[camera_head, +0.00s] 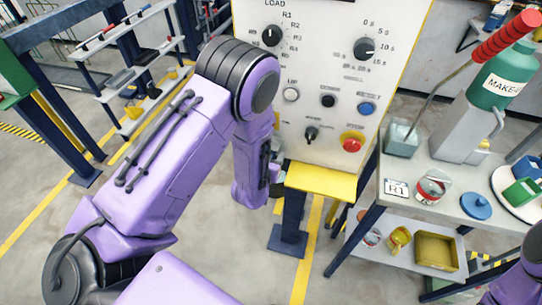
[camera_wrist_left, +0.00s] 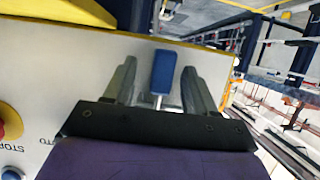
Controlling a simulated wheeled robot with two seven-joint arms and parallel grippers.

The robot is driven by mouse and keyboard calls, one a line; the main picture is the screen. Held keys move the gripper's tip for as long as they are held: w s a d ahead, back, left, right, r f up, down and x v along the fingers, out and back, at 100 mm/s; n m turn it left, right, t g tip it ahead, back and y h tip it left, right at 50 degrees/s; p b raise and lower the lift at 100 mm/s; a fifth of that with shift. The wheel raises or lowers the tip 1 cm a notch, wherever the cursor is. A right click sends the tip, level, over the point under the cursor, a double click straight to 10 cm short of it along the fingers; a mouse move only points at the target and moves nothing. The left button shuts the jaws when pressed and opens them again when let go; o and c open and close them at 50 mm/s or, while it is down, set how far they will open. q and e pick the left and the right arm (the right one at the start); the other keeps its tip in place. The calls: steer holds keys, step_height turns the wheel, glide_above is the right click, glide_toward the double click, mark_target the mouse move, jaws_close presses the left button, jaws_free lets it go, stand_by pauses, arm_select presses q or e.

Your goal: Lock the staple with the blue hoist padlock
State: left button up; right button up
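In the left wrist view, a blue block with a thin metal part below it (camera_wrist_left: 162,72) looks like the blue padlock. It lies between the two fingers of my left gripper (camera_wrist_left: 158,88), with a visible gap on each side. The fingers are apart, and no contact shows. In the head view my left gripper (camera_head: 272,178) is at the lower left edge of the control panel, largely hidden by my purple arm. I cannot make out the staple. My right gripper is out of view; only part of that arm shows at lower right.
The white control panel (camera_head: 335,85) has knobs and a red stop button (camera_head: 352,142), with a yellow ledge (camera_head: 322,182) below. A shelf rack (camera_head: 125,75) stands at the left.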

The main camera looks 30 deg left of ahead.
arm_select(q)
steer(key=shift+s, duration=0.15)
steer(key=v, duration=1)
steer(key=shift+b, duration=0.45)
steer(key=shift+s+d+r, duration=0.1)
steer(key=shift+s, duration=0.05)
steer(key=s+a+f+n+g, duration=0.2)
steer(key=s+f+g, duration=0.3)
steer(key=s+f, duration=0.4)
steer(key=s+a+f+n+g, duration=0.2)
steer(key=s+f+g, duration=0.3)
steer(key=s+f, duration=0.5)
steer(key=shift+s+a, duration=0.2)
steer(key=shift+s, duration=1.05)
